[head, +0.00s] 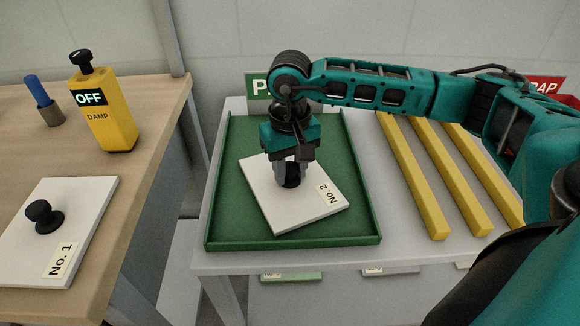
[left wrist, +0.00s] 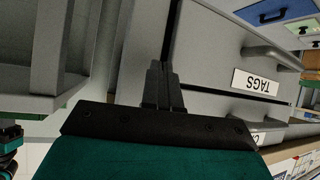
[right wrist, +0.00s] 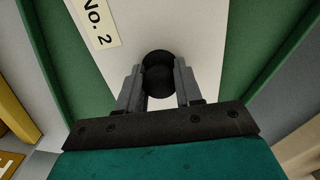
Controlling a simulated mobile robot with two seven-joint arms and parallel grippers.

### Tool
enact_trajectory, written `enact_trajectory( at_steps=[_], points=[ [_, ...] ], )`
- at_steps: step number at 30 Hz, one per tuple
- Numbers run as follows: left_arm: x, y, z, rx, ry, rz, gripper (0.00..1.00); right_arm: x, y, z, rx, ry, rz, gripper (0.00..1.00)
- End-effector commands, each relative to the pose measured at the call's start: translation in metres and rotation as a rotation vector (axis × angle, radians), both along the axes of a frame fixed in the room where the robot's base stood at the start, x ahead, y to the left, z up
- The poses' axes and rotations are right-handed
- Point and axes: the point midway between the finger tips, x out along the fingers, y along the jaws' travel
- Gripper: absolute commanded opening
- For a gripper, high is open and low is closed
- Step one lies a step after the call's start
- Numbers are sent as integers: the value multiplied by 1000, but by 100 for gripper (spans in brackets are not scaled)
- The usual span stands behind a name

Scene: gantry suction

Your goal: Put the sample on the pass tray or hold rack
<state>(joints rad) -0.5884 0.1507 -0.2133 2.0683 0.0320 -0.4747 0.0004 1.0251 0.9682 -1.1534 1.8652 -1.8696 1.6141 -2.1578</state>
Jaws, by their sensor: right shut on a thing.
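A white square sample plate labelled No. 2 (head: 310,205) with a black knob is in the green pass tray (head: 225,215). The plate lies turned at an angle to the tray walls. I cannot tell whether it rests fully on the tray floor. My right gripper (head: 292,178) is shut on the black knob, which shows between the fingers in the right wrist view (right wrist: 158,72). The yellow-barred hold rack (head: 430,180) stands to the right of the tray. My left gripper (left wrist: 163,85) has its fingers together, with nothing visible between them, before grey drawers.
A wooden bench (head: 150,95) on the left holds white plate No. 1 (head: 85,215), a yellow DAMP box reading OFF (head: 105,115) and a blue-topped cylinder (head: 42,100). A red sign (head: 545,87) is at the back right, partly hidden by my right arm.

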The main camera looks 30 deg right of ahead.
Motion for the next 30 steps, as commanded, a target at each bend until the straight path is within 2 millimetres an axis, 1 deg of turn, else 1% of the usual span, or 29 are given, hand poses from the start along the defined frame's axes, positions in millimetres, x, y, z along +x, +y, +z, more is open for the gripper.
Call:
enact_trajectory(
  at_steps=[2, 3, 10, 17, 20, 23, 30],
  points=[
    [0, 0, -5, 0, 1, -1, 0, 0, 0, -4, 1, -1, 0, 0],
    [-1, 0, -3, 0, 2, -1, 0, 0, 0, -2, 0, 0, 0, 39],
    [-3, 0, -5, 0, 7, -1, 0, 0, 0, -2, 0, 0, 0, 60],
    [-4, 0, -5, 0, 9, -1, 0, 0, 0, -1, 0, 0, 0, 60],
    [-4, 0, -1, 1, 11, -1, 0, 0, 0, 4, 0, -1, 0, 60],
    [-4, 0, -1, 1, 9, -1, 0, 1, 0, 17, 1, -6, 0, 60],
    [-4, 2, 1, 5, 7, 3, 0, 1, 0, 70, 1, -5, 1, 60]
  ],
)
